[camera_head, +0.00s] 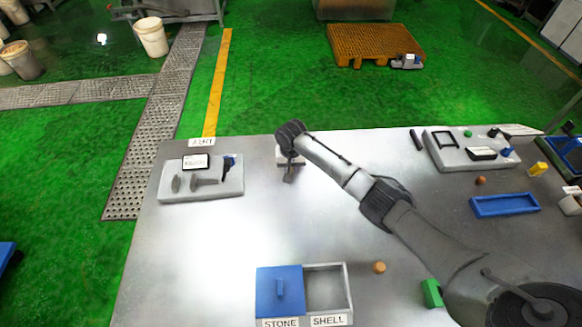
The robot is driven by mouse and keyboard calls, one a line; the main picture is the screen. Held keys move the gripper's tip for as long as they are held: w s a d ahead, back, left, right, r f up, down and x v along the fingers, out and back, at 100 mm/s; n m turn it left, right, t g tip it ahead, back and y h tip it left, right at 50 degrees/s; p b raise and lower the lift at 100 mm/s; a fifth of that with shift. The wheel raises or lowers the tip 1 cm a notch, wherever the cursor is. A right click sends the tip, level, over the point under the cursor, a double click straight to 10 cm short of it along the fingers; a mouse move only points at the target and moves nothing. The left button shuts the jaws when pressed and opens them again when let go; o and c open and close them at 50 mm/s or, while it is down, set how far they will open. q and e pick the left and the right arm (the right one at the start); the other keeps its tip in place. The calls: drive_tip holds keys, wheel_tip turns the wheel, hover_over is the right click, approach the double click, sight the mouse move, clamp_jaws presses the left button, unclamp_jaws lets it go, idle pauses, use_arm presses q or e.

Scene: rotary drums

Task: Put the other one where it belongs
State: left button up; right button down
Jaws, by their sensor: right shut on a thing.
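A two-part box stands at the front of the metal table. My right gripper (289,176) is at the far edge of the table, right of a grey tray. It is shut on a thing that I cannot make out. A pale block (282,157) shows partly hidden behind it. A small tan round piece (379,267) lies right of the box. My left gripper is out of view.
The grey tray (232,190) at the left holds dark pieces and a label. Another grey tray (445,161) stands at the back right, with a blue tray (505,205), a brown ball (481,181) and a green block (432,293) nearer. The table's left middle is clear.

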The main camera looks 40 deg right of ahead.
drive_tip(key=c, duration=1)
unclamp_jaws()
wheel_tip(320, 180, up, 12)
drive_tip(key=p, duration=0.2)
drive_tip(key=shift+r, duration=0.15)
